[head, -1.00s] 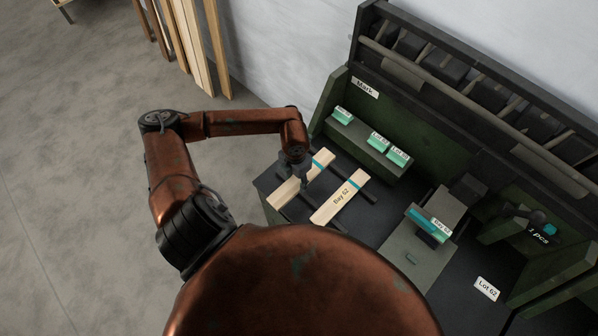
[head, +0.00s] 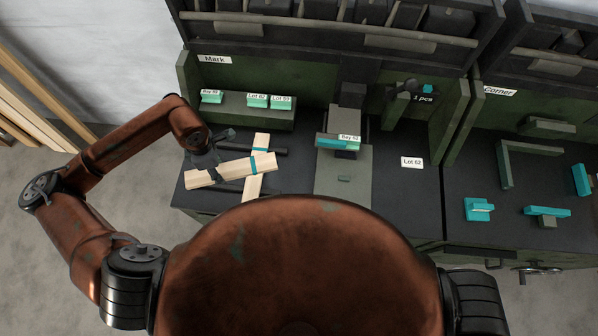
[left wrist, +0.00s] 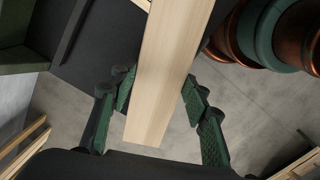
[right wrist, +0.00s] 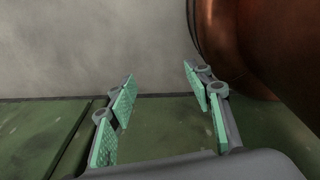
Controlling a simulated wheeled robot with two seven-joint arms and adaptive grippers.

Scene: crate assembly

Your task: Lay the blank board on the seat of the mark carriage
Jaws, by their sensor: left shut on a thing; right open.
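The blank pale wood board (head: 229,171) is in my left gripper (head: 207,160), held crosswise above another pale board (head: 261,145). No label shows on the held board. In the left wrist view, the board (left wrist: 168,65) runs between the two green finger pads (left wrist: 160,105). A teal piece labelled Bay 62 (head: 332,141) stands behind. My right gripper (right wrist: 165,95) is open and empty.
Dark rails (head: 268,150) lie under the boards. A green shelf (head: 235,112) with several teal labelled blocks stands behind them. A Lot 62 card (head: 412,162) lies right of the carriage. The Corner station (head: 540,215) with teal fixtures is further right.

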